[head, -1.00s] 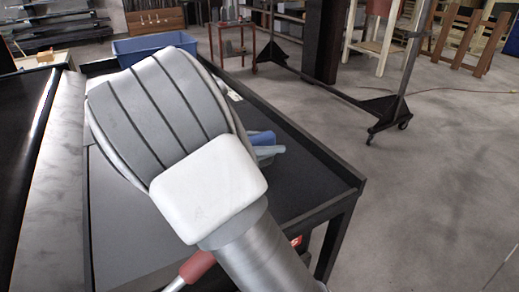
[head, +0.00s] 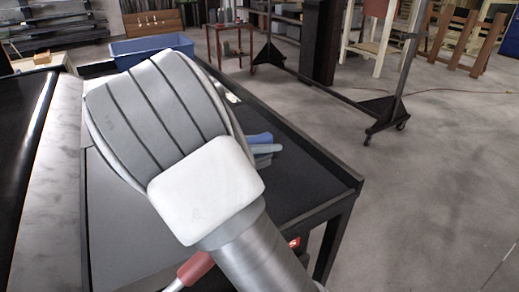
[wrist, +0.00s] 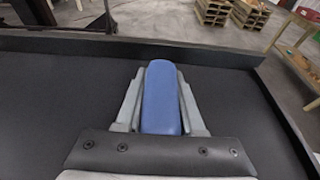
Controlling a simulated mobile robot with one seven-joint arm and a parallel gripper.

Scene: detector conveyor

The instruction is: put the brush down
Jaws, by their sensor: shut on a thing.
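My gripper (wrist: 161,108) is shut on the brush, whose blue part (wrist: 161,97) shows between the two grey fingers in the wrist view. The blue part points away from my wrist, over the black table top (wrist: 60,90). In the head view my own arm covers most of the gripper. Only a bit of blue brush (head: 259,138) and a grey finger (head: 266,148) show at the arm's right side. The bristles are not seen. I cannot tell whether the brush touches the table.
The black table has a raised rim (head: 345,178); its right part is clear. A red-handled tool (head: 195,268) shows partly below my arm. A blue bin (head: 150,46) is at the far end. A dark conveyor (head: 22,130) runs along the left. Floor lies to the right.

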